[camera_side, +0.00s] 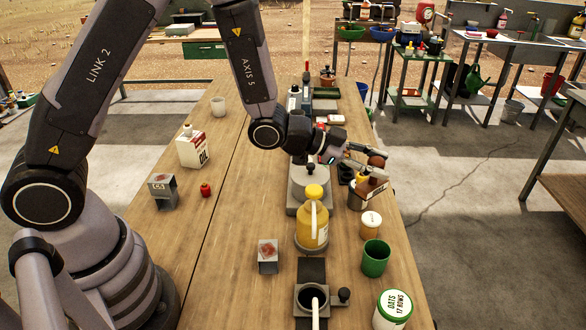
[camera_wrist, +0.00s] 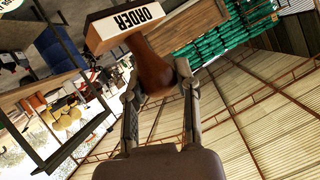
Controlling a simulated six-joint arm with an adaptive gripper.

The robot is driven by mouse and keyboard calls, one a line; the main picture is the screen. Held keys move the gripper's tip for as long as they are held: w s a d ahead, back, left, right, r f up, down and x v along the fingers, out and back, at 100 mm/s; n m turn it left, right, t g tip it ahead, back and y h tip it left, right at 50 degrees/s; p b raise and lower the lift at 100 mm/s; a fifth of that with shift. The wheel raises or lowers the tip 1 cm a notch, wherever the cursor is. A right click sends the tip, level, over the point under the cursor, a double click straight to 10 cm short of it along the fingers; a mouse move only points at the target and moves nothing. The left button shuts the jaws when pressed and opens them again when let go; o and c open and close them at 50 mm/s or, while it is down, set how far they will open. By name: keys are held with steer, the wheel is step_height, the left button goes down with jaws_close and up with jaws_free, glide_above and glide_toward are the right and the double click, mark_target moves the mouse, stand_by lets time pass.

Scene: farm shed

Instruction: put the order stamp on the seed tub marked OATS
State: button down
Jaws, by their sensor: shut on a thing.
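The order stamp has a brown handle and a block with a white edge reading ORDER. In the wrist view the stamp (camera_wrist: 150,60) sits between the fingers of my gripper (camera_wrist: 158,88), which are shut on its handle. In the side view my gripper (camera_side: 368,162) reaches in from the left over the right side of the bench, with the stamp (camera_side: 377,160) at its fingertips and the block below. The block's height above the bench is unclear. The seed tub marked OATS (camera_side: 393,309), white with a green-rimmed lid, stands at the bench's near right corner, well away from my gripper.
Between stamp and tub stand a cream-lidded jar (camera_side: 371,222) and a green cup (camera_side: 375,262). A yellow jug (camera_side: 312,228) and a grey box with a reddish top (camera_side: 268,258) stand left of them. A dark stand (camera_side: 311,275) is at the near edge. The bench's left middle is mostly clear.

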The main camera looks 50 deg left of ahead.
steer(key=s+d+m+g+h, duration=0.35)
steer(key=s+d, duration=0.35)
steer(key=d, duration=0.7)
glide_above(397, 303)
steer(key=shift+y, duration=0.35)
step_height(397, 303, down, 13)
steer(key=shift+r, duration=0.1)
steer(key=shift+a+f, duration=0.1)
steer(key=shift+f, duration=0.1)
steer(key=c, duration=0.8)
jaws_free()
